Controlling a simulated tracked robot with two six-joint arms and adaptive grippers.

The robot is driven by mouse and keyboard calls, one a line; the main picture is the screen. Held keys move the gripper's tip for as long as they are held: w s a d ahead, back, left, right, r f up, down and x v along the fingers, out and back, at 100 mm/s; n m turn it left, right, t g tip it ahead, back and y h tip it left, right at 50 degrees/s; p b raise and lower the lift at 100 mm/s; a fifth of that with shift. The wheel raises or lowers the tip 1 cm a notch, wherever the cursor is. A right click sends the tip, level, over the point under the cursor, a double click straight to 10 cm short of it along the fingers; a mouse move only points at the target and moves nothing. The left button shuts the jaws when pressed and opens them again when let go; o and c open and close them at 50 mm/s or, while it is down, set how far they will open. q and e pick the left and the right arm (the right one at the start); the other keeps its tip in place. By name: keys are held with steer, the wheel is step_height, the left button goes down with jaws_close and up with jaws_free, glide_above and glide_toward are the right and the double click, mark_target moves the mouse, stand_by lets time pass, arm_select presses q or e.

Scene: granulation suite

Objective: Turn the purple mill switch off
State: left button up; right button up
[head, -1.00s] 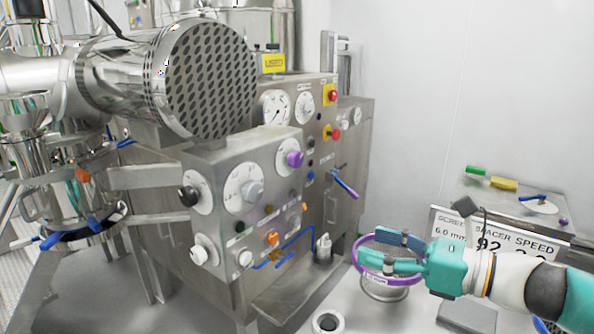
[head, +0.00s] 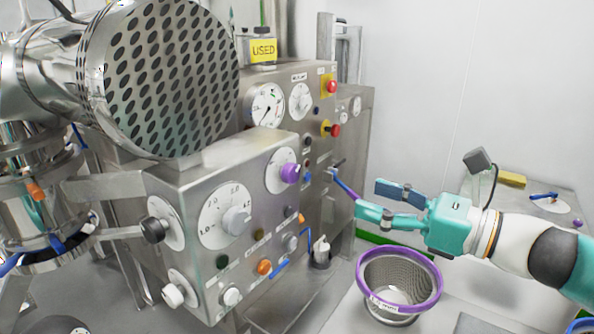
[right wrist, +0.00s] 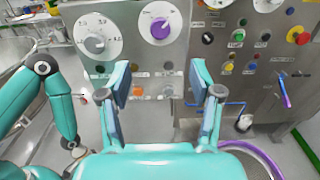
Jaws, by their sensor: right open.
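The purple switch (head: 290,173) is a round knob on a white dial, at the upper right of the steel control box's front face. It also shows in the right wrist view (right wrist: 160,29), ahead of the fingertips and above the gap between them. Its exact setting is too small to read. My right gripper (head: 368,199) is open and empty, to the right of the control box, with its fingers pointing left. In the right wrist view its two fingers (right wrist: 160,73) stand wide apart and do not touch the knob.
A large perforated drum (head: 170,80) overhangs the box at left. A purple lever (head: 343,186) sticks out near the right fingers. A purple-rimmed sieve basket (head: 428,296) stands below.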

mark_target(295, 174)
steer(key=p+x, duration=0.2)
steer(key=x, duration=1.2)
steer(key=shift+w+a+f, duration=0.15)
steer(key=shift+w, duration=0.1)
